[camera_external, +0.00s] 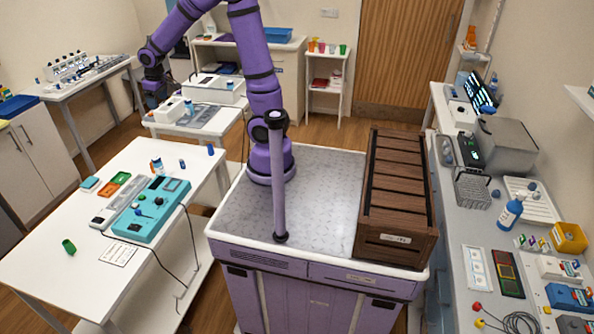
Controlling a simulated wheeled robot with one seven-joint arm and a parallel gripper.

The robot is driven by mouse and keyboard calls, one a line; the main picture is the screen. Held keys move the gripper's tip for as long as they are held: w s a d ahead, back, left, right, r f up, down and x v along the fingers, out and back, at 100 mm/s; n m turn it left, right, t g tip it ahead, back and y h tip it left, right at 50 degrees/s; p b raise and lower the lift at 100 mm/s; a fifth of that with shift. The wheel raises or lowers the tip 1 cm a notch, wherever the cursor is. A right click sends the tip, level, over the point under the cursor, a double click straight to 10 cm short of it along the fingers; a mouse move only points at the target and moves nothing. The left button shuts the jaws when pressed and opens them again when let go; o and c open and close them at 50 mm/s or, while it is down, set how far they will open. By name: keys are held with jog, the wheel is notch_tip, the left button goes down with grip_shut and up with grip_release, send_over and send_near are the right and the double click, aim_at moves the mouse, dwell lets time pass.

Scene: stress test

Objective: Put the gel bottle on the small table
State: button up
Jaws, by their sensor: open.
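A small white table (209,138) at the back left bears pale devices and small blue items. A small white stand (325,89) with coloured cups is at the back wall; I cannot tell which of these is the task's small table. My gripper (154,97) hangs at the far left end of my purple arm, open, near the back-left tables. Its fingers are dark and small, and nothing shows clearly between them.
A brown wooden crate (398,205) sits on my base's top. A large white table (55,212) with a teal device (152,210) is at the left. The right bench (462,222) is crowded with equipment. Wooden floor shows between the furniture.

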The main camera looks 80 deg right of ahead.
jog(key=s+r+t, duration=0.1)
jog(key=s+r, duration=0.2)
jog(key=s, duration=0.5)
jog(key=s+r+t, duration=0.1)
jog(key=s+r, duration=0.3)
jog(key=s, duration=0.4)
jog(key=s+a+r+m+t, duration=0.1)
jog(key=s+r, duration=0.3)
jog(key=s, duration=0.4)
jog(key=shift+s+r+y, duration=0.15)
jog(key=shift+r+y, duration=0.05)
jog(key=shift+y, duration=0.1)
jog(key=shift+o, duration=0.4)
jog(key=shift+s, duration=0.55)
